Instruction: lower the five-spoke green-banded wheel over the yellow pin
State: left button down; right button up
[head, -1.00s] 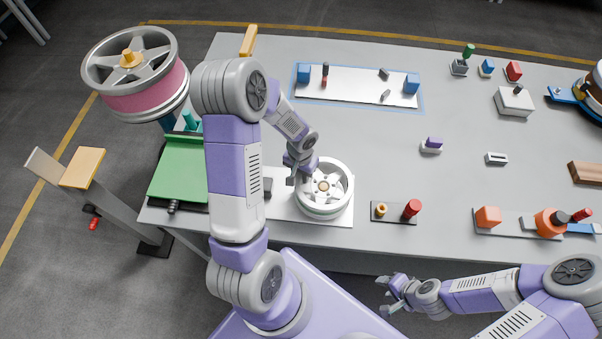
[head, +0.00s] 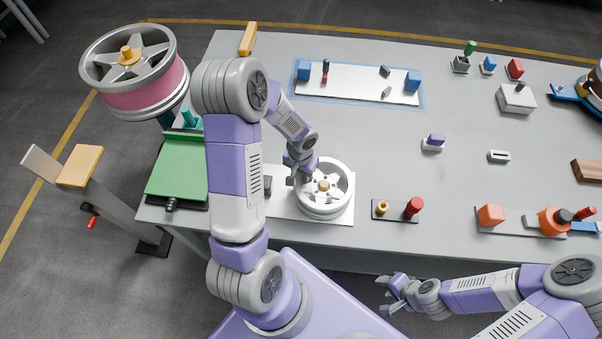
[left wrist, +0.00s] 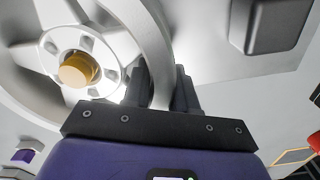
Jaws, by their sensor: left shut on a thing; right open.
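The green-banded wheel (head: 341,206) is pale grey with several spokes and a thin green band. It lies about level over the white plate at the table's front edge. The yellow pin (head: 324,184) shows through its hub; in the left wrist view the pin (left wrist: 75,70) stands out of the hub. My left gripper (head: 297,176) is shut on the wheel's left rim; in the left wrist view the rim passes between its fingers (left wrist: 160,88). The wheel's underside is hidden, so I cannot tell whether it touches the plate. My right gripper (head: 388,290) is open and empty, off the table's front.
A pink-banded wheel (head: 145,95) stands raised at the far left, by a green block (head: 178,172). A small dark plate with a red peg (head: 413,207) is right of the green-banded wheel. A blue-edged tray (head: 350,84) lies behind. The table's middle is mostly clear.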

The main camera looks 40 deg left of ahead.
pick_arm(q)
jog(key=shift+f+b, duration=0.3)
jog(key=shift+f, duration=0.05)
jog(key=shift+c, duration=1.5)
grip_release()
jog(key=shift+r, duration=0.1)
notch_tip(320, 180, up, 14)
jog(key=p, duration=1.1)
jog(key=s+d+b, duration=0.8)
jog(key=s+b, duration=0.5)
jog(key=b, duration=0.2)
jog(key=shift+s+d, duration=0.2)
jog(key=shift+s, duration=0.15)
